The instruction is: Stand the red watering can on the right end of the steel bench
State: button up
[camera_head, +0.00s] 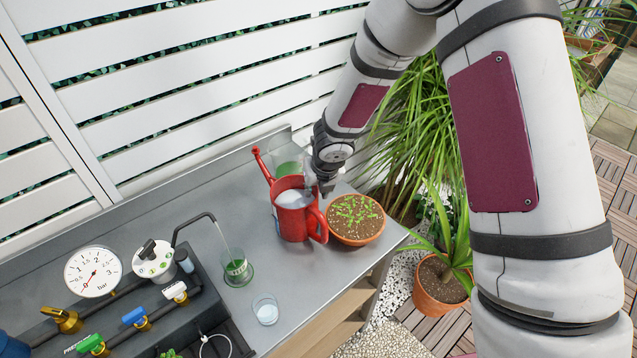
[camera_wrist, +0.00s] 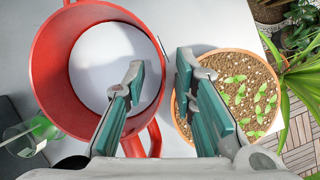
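The red watering can (camera_head: 291,222) stands upright on the right part of the steel bench (camera_head: 313,278), spout up to the left and handle to the lower right. Something pale shows inside it. A terracotta bowl (camera_head: 357,238) of soil and seedlings is close to its right. My gripper (camera_head: 325,190) is at the can's right rear rim. In the wrist view the fingers of my gripper (camera_wrist: 161,72) are spread, with the can's rim (camera_wrist: 158,38) between them: the left finger over the can's mouth, the right one between can and bowl. Any finger contact is unclear.
A glass with green contents (camera_head: 287,160) stands behind the can. A green-marked glass (camera_head: 238,270) and a clear glass (camera_head: 266,312) are to its left and front. A gauge (camera_head: 93,271) and valves fill the left. The bench's front right corner is bare.

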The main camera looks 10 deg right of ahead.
jog(key=s+d+r+m+h+p, duration=0.1)
jog(key=s+d+r+m, duration=0.4)
jog(key=r, duration=0.4)
jog(key=s+d+r+m+h, duration=0.2)
jog(key=s+d+r+m, duration=0.15)
jog(key=r+m, duration=0.45)
jog(key=s+d+r+m+h+p, duration=0.1)
jog(key=s+d+r+m, duration=0.35)
jog(key=r, duration=0.55)
jog(key=s+r+m+y, duration=0.1)
jog(key=s+r+m, duration=0.2)
jog(key=s+m, duration=0.6)
jog(key=s+r+m+t+y, duration=0.1)
jog(key=s+r+m, duration=0.3)
jog(key=s+m, duration=0.6)
jog(key=shift+d+r+m+y, duration=0.2)
jog(key=shift+m+y, duration=0.2)
jog(key=shift+m, duration=0.25)
